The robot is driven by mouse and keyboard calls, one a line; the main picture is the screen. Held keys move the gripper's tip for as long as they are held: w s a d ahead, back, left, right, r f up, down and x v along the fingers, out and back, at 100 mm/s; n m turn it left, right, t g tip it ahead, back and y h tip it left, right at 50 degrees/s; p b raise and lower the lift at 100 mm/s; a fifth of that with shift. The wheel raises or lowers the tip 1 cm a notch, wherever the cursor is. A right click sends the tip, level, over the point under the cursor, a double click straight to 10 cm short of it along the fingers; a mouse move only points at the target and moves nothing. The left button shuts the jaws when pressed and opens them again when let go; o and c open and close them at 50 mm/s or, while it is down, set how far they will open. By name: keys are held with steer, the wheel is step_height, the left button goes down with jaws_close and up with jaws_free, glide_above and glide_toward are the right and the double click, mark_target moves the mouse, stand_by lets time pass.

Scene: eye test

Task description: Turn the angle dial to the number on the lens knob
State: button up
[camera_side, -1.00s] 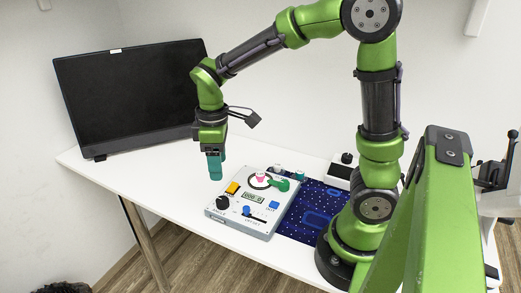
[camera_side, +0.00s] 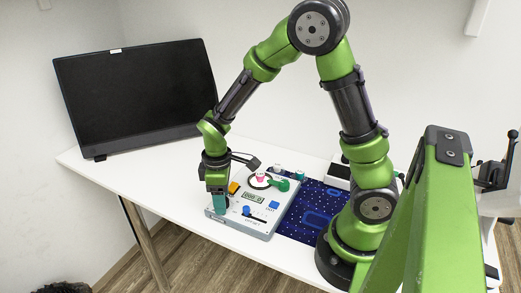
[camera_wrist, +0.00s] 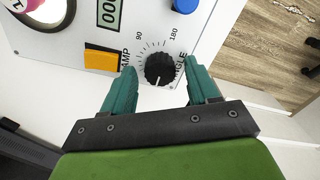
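The angle dial (camera_wrist: 159,68) is a black ridged knob at the panel's corner, with a printed scale showing 90 and 180. My gripper (camera_wrist: 160,74) is open, its two teal fingers on either side of the dial, with visible gaps. In the side view my gripper (camera_side: 219,202) is low over the panel's left corner and hides the dial.
The grey panel (camera_side: 238,226) also carries a display (camera_side: 254,197) reading zeros, an orange switch (camera_wrist: 101,59), a blue slider knob (camera_side: 246,210) and a blue button (camera_side: 274,205). A dark blue patterned mat (camera_side: 310,225) lies right of it. A black monitor (camera_side: 135,95) stands behind.

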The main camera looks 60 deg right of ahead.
steer(key=c, duration=0.9)
steer(key=shift+c, duration=0.2)
